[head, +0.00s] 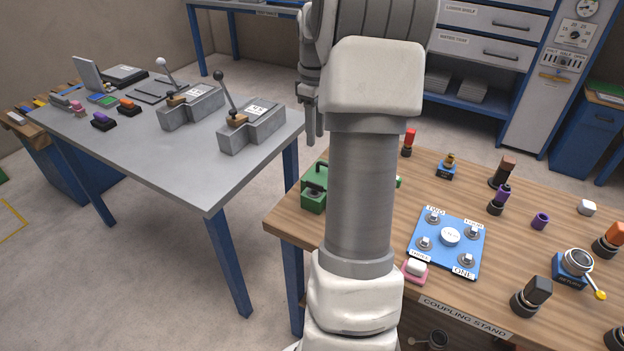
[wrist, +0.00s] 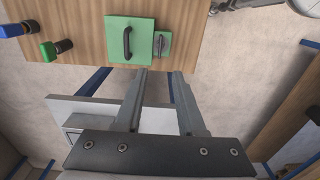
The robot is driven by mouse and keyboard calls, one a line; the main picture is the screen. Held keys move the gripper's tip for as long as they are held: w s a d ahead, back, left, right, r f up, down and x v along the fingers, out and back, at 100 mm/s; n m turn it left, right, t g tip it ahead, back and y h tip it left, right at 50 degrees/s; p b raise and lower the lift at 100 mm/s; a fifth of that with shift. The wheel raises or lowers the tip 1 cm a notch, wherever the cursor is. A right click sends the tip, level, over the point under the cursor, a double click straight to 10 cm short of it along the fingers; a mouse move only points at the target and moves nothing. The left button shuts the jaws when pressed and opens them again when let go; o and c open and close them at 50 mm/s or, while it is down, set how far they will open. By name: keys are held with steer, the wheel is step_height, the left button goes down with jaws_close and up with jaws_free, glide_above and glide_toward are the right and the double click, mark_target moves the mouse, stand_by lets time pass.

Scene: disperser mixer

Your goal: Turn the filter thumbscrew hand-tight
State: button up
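In the wrist view a green panel (wrist: 116,25) with a black bar handle (wrist: 127,43) lies at the edge of a wooden top. Beside the handle is a small dark grey-green knob (wrist: 163,44), perhaps the filter thumbscrew; no label shows. My gripper (wrist: 160,74) is open and empty. Its fingertips appear just below the knob in the picture, apart from it. In the head view the green unit (head: 314,200) stands at the left corner of the coupling stand, partly hidden by my arm. My gripper (head: 313,138) hangs above and behind it.
The wooden coupling stand (head: 465,165) holds a blue plate (head: 446,262) with several knobs, plus several upright dark fittings. A grey table (head: 190,160) with two lever boxes stands at left. Bare floor lies between the tables.

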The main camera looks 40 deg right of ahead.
step_height(320, 180, down, 15)
steer(key=shift+r+b, duration=0.1)
steer(key=shift+b, duration=1.05)
jaws_close()
